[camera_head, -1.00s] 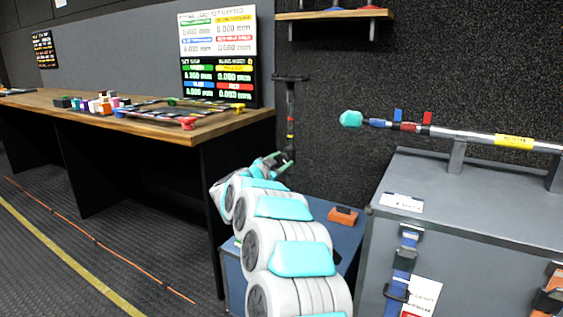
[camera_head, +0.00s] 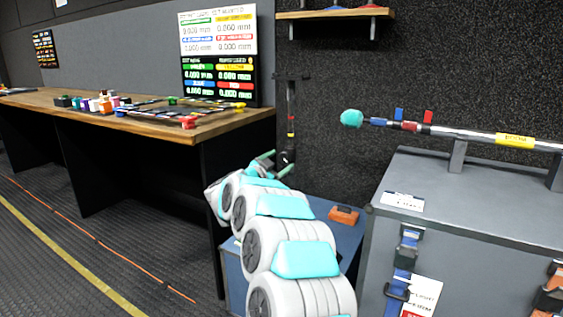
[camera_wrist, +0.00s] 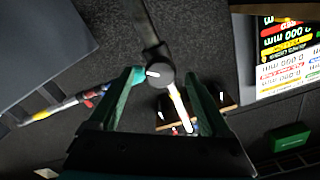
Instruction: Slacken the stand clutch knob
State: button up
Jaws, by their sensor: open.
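The stand is a thin dark upright pole (camera_head: 291,105) with red and yellow bands and a crossbar on top, against the black wall. Its clutch knob (camera_head: 288,157) is a dark round knob low on the pole. In the wrist view the knob (camera_wrist: 159,74) is grey-black with a white mark on its face. My gripper (camera_head: 277,163) has teal fingers and is open at the knob. In the wrist view the fingers of my gripper (camera_wrist: 161,80) stand on either side of the knob. I cannot tell whether they touch it.
A wooden bench (camera_head: 150,124) with small coloured items stands at left. A blue case (camera_head: 345,238) carrying an orange block (camera_head: 343,215) is below my arm. A grey case (camera_head: 480,205) with a microphone boom (camera_head: 470,135) above it stands at right. A shelf (camera_head: 335,14) hangs above.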

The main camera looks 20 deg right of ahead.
jog(key=v, duration=0.6)
jog(key=shift+w, duration=0.1)
